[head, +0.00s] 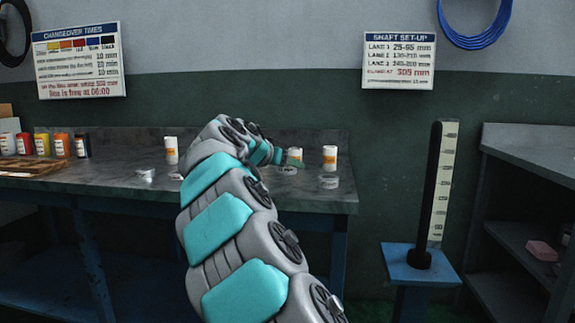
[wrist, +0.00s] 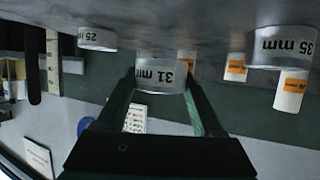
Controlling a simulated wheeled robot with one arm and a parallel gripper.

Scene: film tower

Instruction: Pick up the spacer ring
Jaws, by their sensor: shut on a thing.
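The wrist view is upside down, with the bench top along its upper edge. My gripper (wrist: 160,84) is shut on a pale spacer ring (wrist: 159,76) marked "31 mm", one dark finger on each side of it. I cannot tell whether the ring still touches the bench. Two more rings stand apart from it: one marked "35 mm" (wrist: 283,47) and one marked "25" (wrist: 97,39). In the head view my gripper (head: 288,163) is small and low over the bench, partly hidden by my arm.
The grey bench (head: 335,198) also carries white bottles with orange labels, one at the right (head: 329,158), and several coloured containers at the left (head: 61,146). An upright scale (head: 443,190) on a blue stand and a dark shelf unit (head: 520,205) stand right of the bench.

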